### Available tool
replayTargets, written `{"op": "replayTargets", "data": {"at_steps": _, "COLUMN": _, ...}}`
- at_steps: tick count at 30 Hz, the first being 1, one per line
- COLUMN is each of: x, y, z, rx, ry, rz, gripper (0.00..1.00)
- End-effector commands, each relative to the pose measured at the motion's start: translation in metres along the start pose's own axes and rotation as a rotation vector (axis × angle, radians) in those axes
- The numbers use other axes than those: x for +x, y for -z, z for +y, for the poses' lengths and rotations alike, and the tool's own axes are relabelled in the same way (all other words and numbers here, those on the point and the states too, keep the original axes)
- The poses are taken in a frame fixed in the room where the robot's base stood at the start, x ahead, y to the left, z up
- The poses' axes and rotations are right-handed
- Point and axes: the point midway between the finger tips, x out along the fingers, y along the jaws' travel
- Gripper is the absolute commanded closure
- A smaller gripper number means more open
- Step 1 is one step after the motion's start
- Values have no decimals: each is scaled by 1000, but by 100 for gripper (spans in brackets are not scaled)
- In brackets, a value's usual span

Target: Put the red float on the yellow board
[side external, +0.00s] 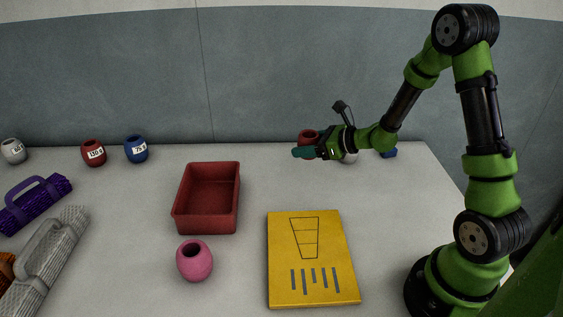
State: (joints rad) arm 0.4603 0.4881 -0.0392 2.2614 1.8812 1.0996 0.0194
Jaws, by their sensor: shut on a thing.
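A dark red float (308,135) is held in my gripper (305,152), above the far part of the table. My gripper's teal fingers are shut on it and hide its lower part. The yellow board (330,280) lies flat on the table, nearer the camera and below my gripper in the picture. It carries a dark outline and several short bars, and nothing rests on it. Another red float (93,153), with a white label, stands at the far left.
A red open tray (178,222) stands left of the board, with a pink float (194,261) in front of it. White (13,151) and blue (136,149) labelled floats flank the far red one. Rolled nets (45,262) lie at left. A white float (350,158) is partly hidden behind my gripper.

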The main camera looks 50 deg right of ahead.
Motion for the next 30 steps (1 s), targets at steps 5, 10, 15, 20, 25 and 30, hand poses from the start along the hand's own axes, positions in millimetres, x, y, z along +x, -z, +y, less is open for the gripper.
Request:
{"op": "replayTargets", "data": {"at_steps": 5, "x": 5, "y": -10, "z": 38, "rx": -66, "ry": -144, "rz": -6, "gripper": 64}}
{"op": "replayTargets", "data": {"at_steps": 10, "x": 2, "y": -12, "z": 108, "rx": -205, "ry": -440, "rz": -30, "gripper": 64}}
{"op": "replayTargets", "data": {"at_steps": 15, "x": -22, "y": -6, "z": 174, "rx": -348, "ry": -769, "rz": -56, "gripper": 64}}
{"op": "replayTargets", "data": {"at_steps": 20, "x": -56, "y": 7, "z": 217, "rx": -458, "ry": -1048, "rz": -65, "gripper": 64}}
{"op": "replayTargets", "data": {"at_steps": 25, "x": -87, "y": 19, "z": 237, "rx": -529, "ry": -1251, "rz": -58, "gripper": 64}}
{"op": "replayTargets", "data": {"at_steps": 30, "x": -100, "y": 29, "z": 241, "rx": -553, "ry": -1340, "rz": -50, "gripper": 64}}
